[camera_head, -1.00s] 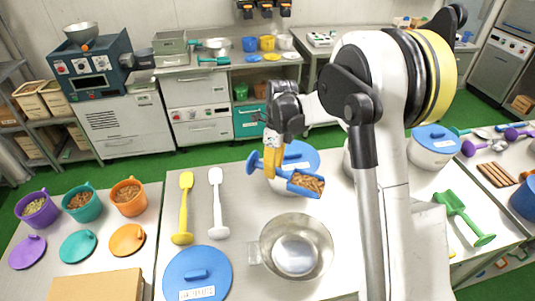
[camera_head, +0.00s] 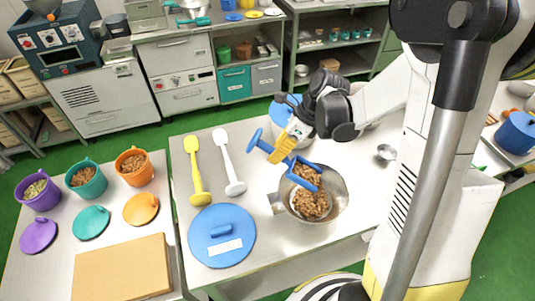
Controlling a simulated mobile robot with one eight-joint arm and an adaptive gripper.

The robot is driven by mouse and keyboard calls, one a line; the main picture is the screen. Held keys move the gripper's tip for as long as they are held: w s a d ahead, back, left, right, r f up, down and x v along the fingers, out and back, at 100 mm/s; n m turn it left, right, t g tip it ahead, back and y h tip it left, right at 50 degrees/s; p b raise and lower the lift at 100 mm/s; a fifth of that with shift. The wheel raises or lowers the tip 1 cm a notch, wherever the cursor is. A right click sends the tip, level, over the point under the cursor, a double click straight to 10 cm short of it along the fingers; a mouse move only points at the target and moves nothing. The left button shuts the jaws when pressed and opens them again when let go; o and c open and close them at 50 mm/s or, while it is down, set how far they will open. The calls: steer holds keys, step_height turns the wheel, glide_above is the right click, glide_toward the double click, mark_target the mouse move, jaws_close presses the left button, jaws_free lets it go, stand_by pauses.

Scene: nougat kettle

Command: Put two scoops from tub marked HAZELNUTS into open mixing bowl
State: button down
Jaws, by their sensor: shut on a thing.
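My gripper (camera_head: 285,148) has yellow fingers shut on the handle of a blue scoop (camera_head: 307,171). The scoop hangs tilted over the open steel mixing bowl (camera_head: 337,203). Brown nuts (camera_head: 312,204) show at the scoop's mouth and in the bowl below; whether some are still falling I cannot tell. A blue-topped tub (camera_head: 281,110) stands behind my gripper, partly hidden, and its label is not readable. A round blue lid (camera_head: 240,251) with a white label lies flat on the table, left of the bowl.
A yellow spatula (camera_head: 196,170) and a white one (camera_head: 229,163) lie left of the scoop. Purple (camera_head: 41,201), teal (camera_head: 77,192) and orange (camera_head: 127,177) tubs stand on the left table, their lids and a brown board (camera_head: 122,268) in front. A small steel bowl (camera_head: 386,153) sits at right.

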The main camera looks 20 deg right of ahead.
steer(key=s+d+r+n+t+y+b, duration=0.1)
steer(key=s+d+r+t+y+b, duration=0.3)
steer(key=d+r+y+b, duration=0.1)
steer(key=shift+s+d+r+y+b, duration=0.3)
steer(key=shift+s+d+r+y, duration=0.1)
steer(key=shift+d+r+y, duration=0.55)
step_height(320, 180, up, 5)
steer(key=g+h+p, duration=0.3)
steer(key=h+p, duration=0.2)
steer(key=p, duration=0.1)
steer(key=m+g+h+p, duration=0.1)
steer(key=g+h+p, duration=0.3)
steer(key=h+p, duration=0.2)
steer(key=shift+m+p, duration=0.3)
steer(key=shift+p, duration=0.4)
